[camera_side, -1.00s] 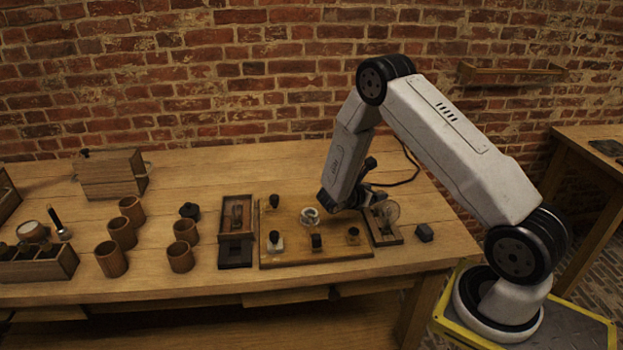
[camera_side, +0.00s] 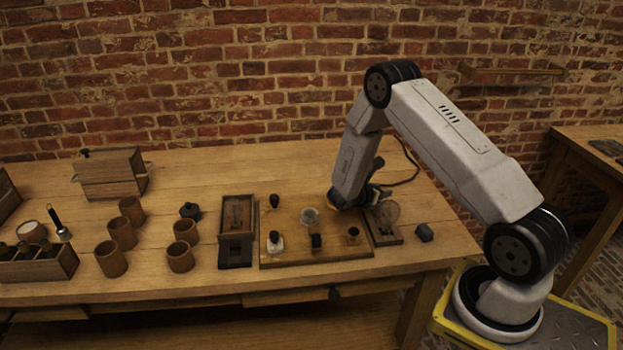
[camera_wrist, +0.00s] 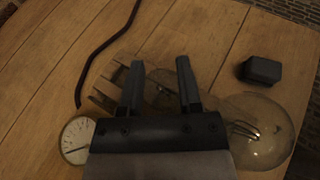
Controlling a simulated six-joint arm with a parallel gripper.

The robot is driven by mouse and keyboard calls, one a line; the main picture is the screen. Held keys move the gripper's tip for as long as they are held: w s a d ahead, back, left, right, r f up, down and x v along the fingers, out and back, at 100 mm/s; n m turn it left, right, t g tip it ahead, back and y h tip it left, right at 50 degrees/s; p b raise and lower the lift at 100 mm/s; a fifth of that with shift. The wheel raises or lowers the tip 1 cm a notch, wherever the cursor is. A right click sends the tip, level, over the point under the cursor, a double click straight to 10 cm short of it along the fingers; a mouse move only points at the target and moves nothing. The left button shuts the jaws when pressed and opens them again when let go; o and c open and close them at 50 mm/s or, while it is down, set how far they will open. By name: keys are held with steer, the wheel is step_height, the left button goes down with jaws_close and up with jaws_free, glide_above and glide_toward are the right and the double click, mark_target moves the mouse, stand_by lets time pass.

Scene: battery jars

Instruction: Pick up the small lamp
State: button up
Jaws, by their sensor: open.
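In the wrist view my gripper (camera_wrist: 159,75) is open, with its two dark fingers pointing away from the camera. A small clear glass piece, which looks like the small lamp (camera_wrist: 160,90), shows between the fingers and is partly hidden by the gripper body. I cannot tell whether the fingers touch it. A larger round glass bulb (camera_wrist: 262,132) with a filament lies just right of the fingers. In the side view my gripper (camera_side: 366,199) is low over the bench, behind the larger bulb (camera_side: 387,212), and the small lamp cannot be made out.
A round dial (camera_wrist: 77,138) lies left of the gripper, near a black cable (camera_wrist: 105,48). A dark block (camera_wrist: 261,71) sits to the right. In the side view a wooden board (camera_side: 290,250) holds several small items, and several wooden cups (camera_side: 122,232) stand farther left.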

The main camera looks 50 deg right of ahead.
jaws_close()
steer(key=shift+f, duration=0.1)
